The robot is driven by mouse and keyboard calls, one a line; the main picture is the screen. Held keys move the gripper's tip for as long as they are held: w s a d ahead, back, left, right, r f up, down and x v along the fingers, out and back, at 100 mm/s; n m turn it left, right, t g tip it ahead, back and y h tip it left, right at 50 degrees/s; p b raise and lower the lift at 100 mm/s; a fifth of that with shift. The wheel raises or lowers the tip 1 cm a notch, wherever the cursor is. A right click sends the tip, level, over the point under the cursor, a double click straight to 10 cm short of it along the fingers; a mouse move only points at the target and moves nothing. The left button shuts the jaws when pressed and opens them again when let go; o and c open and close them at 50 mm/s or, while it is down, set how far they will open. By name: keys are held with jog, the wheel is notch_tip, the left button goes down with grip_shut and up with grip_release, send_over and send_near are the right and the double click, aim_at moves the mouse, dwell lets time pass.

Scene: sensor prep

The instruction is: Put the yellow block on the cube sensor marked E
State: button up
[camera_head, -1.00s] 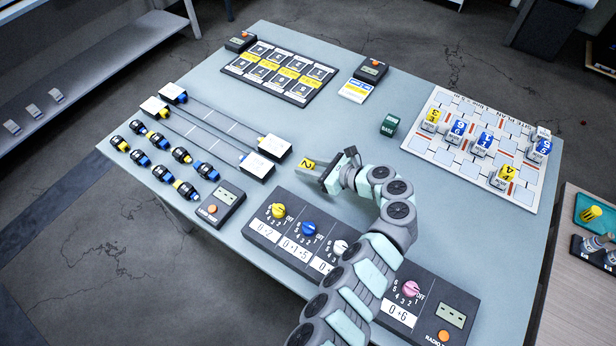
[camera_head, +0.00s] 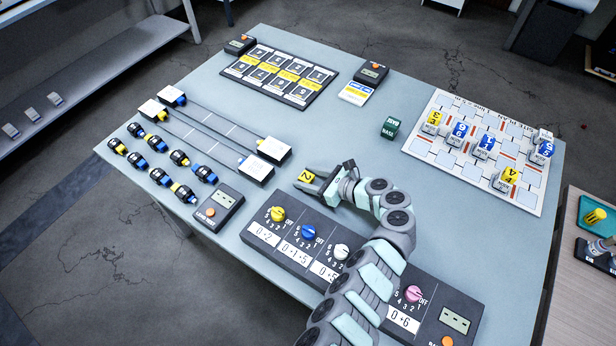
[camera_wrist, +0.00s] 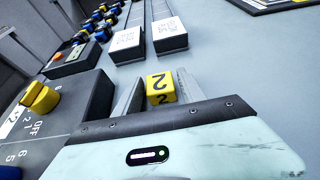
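The yellow block (camera_head: 305,177), marked 2, is between the fingertips of my gripper (camera_head: 308,182), low above the near middle of the table. The letters on the cubes are too small to read, so I cannot tell which is E.
A dark dial panel (camera_head: 262,233) lies in front of my gripper. A green block (camera_head: 390,127) stands between gripper and map board. White-topped boxes on rails (camera_head: 273,150) and a handheld meter (camera_head: 218,207) lie to the left.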

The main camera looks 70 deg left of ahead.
jog(key=shift+o, duration=0.7)
jog(key=shift+r, duration=0.2)
jog(key=p+v, duration=0.2)
jog(key=v, duration=0.9)
jog(key=shift+f, duration=0.1)
jog(key=shift+o, duration=0.4)
jog(key=shift+w+d+r, duration=0.2)
jog(key=shift+w+d, duration=0.1)
jog(key=shift+d, duration=0.1)
